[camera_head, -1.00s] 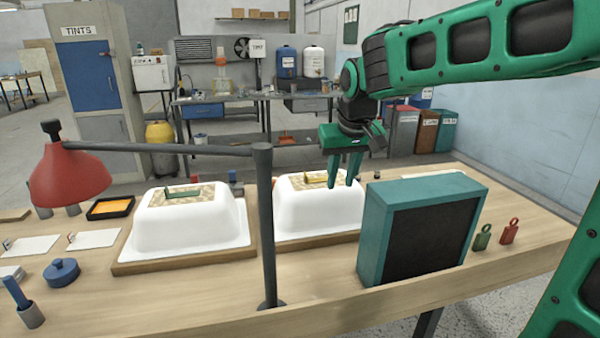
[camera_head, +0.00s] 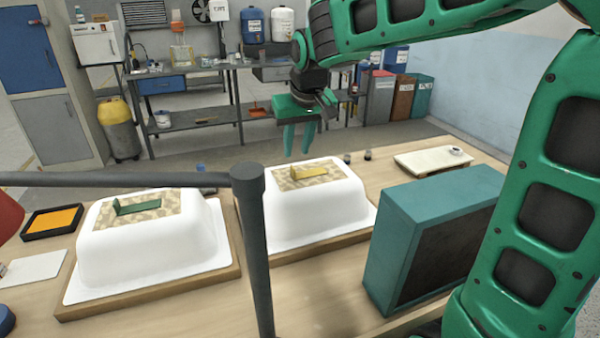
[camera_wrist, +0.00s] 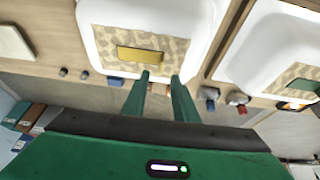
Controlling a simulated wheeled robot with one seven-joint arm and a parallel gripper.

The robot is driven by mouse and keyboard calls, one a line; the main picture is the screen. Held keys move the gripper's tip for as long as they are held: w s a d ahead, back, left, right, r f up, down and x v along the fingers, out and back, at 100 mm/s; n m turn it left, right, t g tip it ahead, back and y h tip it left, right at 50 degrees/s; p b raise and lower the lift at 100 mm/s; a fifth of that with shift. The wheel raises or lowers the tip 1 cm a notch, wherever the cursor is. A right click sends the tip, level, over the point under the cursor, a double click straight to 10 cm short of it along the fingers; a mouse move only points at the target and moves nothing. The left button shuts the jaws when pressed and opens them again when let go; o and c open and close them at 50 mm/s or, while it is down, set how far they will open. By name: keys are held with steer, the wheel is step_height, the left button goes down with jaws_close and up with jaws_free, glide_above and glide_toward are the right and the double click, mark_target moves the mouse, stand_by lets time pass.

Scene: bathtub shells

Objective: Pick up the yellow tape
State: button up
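The yellow tape (camera_head: 309,171) lies on a patterned beige patch on top of the right white bathtub shell (camera_head: 318,215). In the wrist view the yellow tape (camera_wrist: 140,54) shows just beyond my fingertips, across the patch. My gripper (camera_head: 298,150) is open and empty, pointing down. It appears above and behind the right shell, apart from the tape. In the wrist view both fingers of my gripper (camera_wrist: 160,77) stand apart with nothing between them. A similar green piece (camera_head: 137,205) lies on the left white shell (camera_head: 150,245).
A dark lamp post (camera_head: 256,260) stands in front, between the two shells. A teal box with a dark face (camera_head: 425,235) stands right of the right shell. A pale board (camera_head: 430,160) lies at the back right. An orange-filled black tray (camera_head: 52,222) lies at the left.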

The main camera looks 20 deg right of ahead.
mark_target(293, 167)
steer(key=shift+x, duration=3.85)
steer(key=shift+a, duration=0.1)
steer(key=shift+c, duration=0.7)
jaws_close()
